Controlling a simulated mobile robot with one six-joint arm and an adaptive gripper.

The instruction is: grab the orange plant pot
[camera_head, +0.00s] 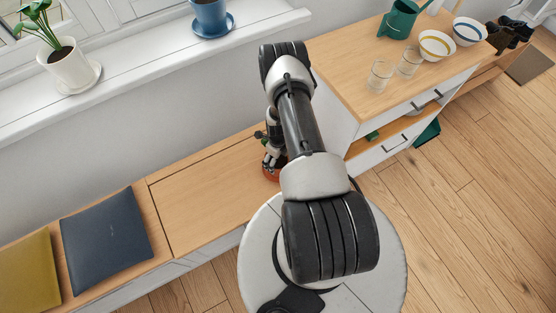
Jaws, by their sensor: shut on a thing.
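The orange plant pot (271,174) is on the wooden bench top, right beside the white cabinet. Only part of its orange-red side shows; my gripper and arm cover the rest. A bit of dark green leaf (260,135) shows just left of my wrist. My gripper (272,163) is down at the pot, shut on it, with its fingers largely hidden by my own arm. I cannot tell whether the pot touches the bench or is slightly raised.
The wooden bench (205,197) has clear room left of the pot, then a dark blue cushion (104,238) and a yellow cushion (28,272). The cabinet (345,75) at right carries glasses, bowls and a green watering can (398,20). A white windowsill (140,75) holds two potted plants.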

